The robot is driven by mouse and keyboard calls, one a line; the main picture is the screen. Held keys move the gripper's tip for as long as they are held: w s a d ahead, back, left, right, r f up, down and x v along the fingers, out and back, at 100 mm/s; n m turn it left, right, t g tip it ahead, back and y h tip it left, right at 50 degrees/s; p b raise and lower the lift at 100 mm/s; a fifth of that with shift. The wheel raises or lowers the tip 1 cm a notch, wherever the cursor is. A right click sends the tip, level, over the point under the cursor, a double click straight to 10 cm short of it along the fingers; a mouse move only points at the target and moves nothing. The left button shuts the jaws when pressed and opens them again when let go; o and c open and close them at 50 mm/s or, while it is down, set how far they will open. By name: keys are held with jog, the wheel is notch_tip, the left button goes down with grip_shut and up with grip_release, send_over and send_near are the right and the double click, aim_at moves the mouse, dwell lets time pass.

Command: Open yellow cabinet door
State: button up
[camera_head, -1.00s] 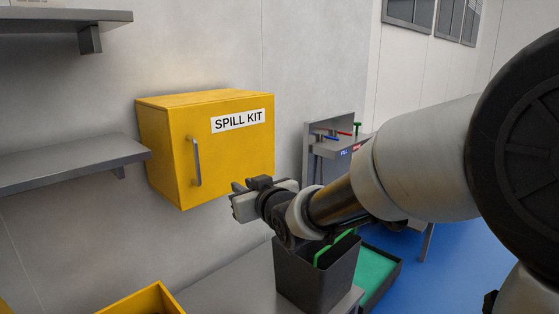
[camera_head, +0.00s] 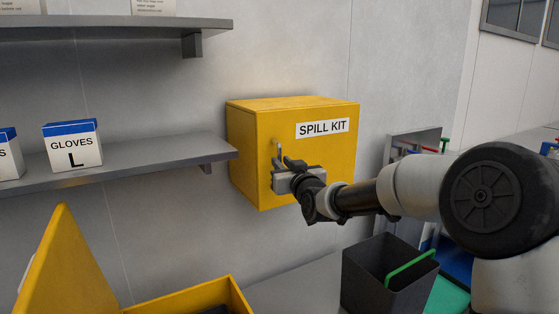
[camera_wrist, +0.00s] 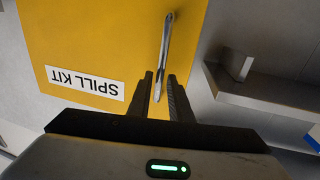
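The yellow cabinet (camera_head: 335,160), labelled SPILL KIT, hangs on the wall with its door shut. Its vertical metal handle (camera_head: 276,148) is at the left side of the door, with its lower part hidden behind my gripper (camera_head: 279,176). In the wrist view, the yellow door (camera_wrist: 90,45) and the handle (camera_wrist: 163,50) show upside down. My gripper (camera_wrist: 161,82) is open, its two dark fingers pointing at the door. The handle's near end lies between the fingers in that view; I cannot tell whether they touch it.
Grey shelves stick out from the wall left of the cabinet; the lower shelf (camera_head: 150,153) holds a GLOVES box (camera_head: 72,146). An open yellow bin (camera_head: 195,297) is at the bottom left. A dark bucket (camera_head: 372,278) with a green handle stands below my arm.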

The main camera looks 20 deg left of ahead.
aim_at(280, 160)
jog(key=shift+x, duration=1.6)
grip_shut()
jog(key=shift+d, duration=0.1)
